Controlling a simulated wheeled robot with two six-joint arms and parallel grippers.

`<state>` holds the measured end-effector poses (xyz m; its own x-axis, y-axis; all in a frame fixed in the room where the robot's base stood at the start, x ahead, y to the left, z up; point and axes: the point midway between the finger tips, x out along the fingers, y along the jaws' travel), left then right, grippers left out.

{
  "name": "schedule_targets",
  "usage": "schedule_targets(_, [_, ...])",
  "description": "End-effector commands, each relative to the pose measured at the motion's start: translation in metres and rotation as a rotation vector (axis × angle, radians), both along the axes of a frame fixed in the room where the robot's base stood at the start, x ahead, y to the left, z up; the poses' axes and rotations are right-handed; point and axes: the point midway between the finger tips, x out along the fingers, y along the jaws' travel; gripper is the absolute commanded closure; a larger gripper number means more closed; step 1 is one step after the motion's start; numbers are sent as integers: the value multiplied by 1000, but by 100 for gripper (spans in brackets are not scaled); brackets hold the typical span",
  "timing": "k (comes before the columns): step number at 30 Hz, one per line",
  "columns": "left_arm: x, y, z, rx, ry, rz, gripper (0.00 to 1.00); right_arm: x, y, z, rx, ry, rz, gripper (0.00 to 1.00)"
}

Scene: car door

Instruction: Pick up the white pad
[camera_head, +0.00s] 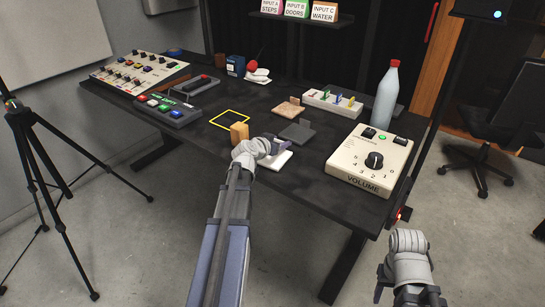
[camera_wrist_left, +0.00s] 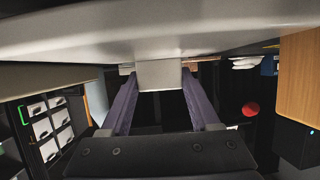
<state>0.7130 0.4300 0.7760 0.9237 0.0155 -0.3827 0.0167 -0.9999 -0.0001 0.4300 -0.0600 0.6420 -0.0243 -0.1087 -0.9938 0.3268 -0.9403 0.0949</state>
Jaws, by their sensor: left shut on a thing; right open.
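The white pad (camera_head: 277,161) is at the table's near side, partly covered by my left gripper (camera_head: 279,147). In the left wrist view the pad (camera_wrist_left: 110,32) fills the top of the picture, with a small pale block (camera_wrist_left: 160,75) on its face. The two purple fingers of my left gripper (camera_wrist_left: 160,88) are shut on this block. I cannot tell whether the pad touches the table. My right gripper (camera_head: 408,285) is open at the bottom right, off the table, its fingers hard to make out.
An orange-yellow block (camera_head: 239,132) stands just left of the pad. A dark grey pad (camera_head: 296,132) and a wooden pad (camera_head: 288,108) lie behind it. A volume box (camera_head: 370,160) and a bottle (camera_head: 387,95) are at right. A yellow outline (camera_head: 231,119) marks bare table.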

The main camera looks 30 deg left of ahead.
Motion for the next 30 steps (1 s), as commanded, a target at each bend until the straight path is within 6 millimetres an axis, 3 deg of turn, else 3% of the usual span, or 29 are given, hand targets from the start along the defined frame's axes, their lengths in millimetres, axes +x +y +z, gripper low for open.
schedule_targets(1, [0, 0, 0, 0, 0, 0, 81, 0, 0, 0, 0, 0, 0, 50])
schedule_targets(6, [0, 0, 0, 0, 0, 0, 100, 0, 0, 0, 0, 0, 0, 50])
schedule_targets(20, [0, 0, 3, 0, 0, 0, 100, 0, 0, 3, 0, 0, 0, 50])
schedule_targets(30, [0, 0, 34, 0, 0, 0, 100, 0, 0, 34, 0, 0, 0, 50])
